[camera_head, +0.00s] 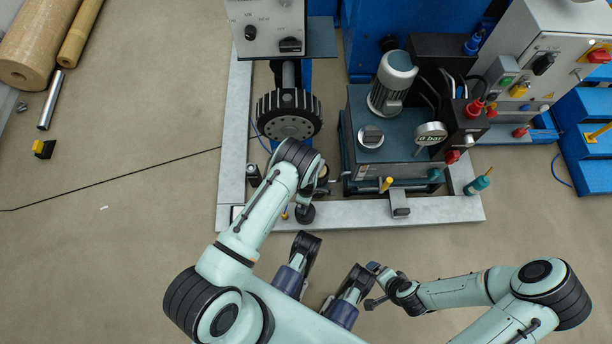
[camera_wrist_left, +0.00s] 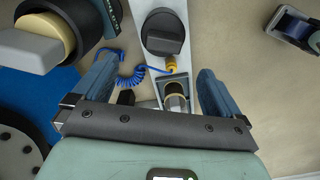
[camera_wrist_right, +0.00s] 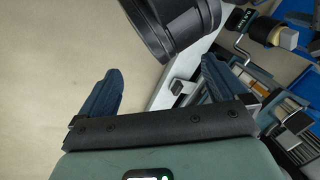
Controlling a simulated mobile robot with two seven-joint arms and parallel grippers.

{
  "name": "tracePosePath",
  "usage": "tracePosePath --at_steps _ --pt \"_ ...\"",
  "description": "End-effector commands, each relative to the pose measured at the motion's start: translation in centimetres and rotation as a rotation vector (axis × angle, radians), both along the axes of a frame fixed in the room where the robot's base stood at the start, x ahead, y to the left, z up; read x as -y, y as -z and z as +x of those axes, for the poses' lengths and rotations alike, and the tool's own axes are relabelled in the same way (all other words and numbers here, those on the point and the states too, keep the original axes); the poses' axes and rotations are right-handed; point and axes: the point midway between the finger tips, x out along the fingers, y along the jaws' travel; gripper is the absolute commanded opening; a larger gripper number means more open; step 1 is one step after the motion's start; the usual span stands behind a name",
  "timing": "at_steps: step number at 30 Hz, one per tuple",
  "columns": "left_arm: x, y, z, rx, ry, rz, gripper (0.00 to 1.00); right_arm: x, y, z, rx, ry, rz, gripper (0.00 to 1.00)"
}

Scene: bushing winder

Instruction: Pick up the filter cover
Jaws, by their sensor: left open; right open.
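No part is plainly marked as the filter cover. A round black-and-silver cap (camera_head: 371,136) sits on top of the blue hydraulic tank (camera_head: 405,150) in the head view. A black round knob-like cap (camera_wrist_left: 165,32) with a raised bar sits on the light rail in the left wrist view. My left gripper (camera_head: 317,186) is open near the frame's front rail, partly hidden by its arm. In its wrist view, a ringed cylindrical fitting (camera_wrist_left: 176,98) shows between the jaws, not gripped. My right gripper (camera_head: 373,287) is open and empty, in front of the frame.
A black toothed wheel (camera_head: 289,115) stands left of the tank. The motor (camera_head: 392,82), pressure gauge (camera_head: 431,132) and control box (camera_head: 545,55) crowd the back right. A blue coiled hose (camera_wrist_left: 130,72) runs near the left jaw.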

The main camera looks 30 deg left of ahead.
Motion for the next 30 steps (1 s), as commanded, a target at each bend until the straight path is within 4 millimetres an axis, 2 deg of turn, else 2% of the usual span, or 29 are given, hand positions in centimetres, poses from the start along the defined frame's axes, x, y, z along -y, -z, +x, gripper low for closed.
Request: tracePosePath --at_steps 3,9,16,19,24,30 --pt "0.0 2.6 -0.2 -0.004 0.000 0.000 0.99 0.6 1.0 1.1 0.027 0.013 -0.014 0.99" --pt "-0.1 6.1 -0.2 -0.003 0.001 0.000 0.99 1.6 2.2 2.9 0.075 0.032 -0.039 0.99" --pt "-0.1 7.6 -0.3 -0.002 0.002 0.000 0.99 2.0 2.6 3.8 0.099 0.041 -0.049 0.99" --pt "-0.2 9.0 -0.6 -0.003 0.000 0.000 0.99 2.3 3.1 4.3 0.111 0.047 -0.057 0.99" --pt "-0.2 11.5 -0.8 -0.002 0.002 0.000 0.99 2.5 4.9 2.3 0.044 0.047 -0.054 0.99" --pt "-0.2 12.2 -0.8 -0.001 0.002 0.000 0.99 2.7 5.5 1.5 0.016 0.048 -0.053 0.99"
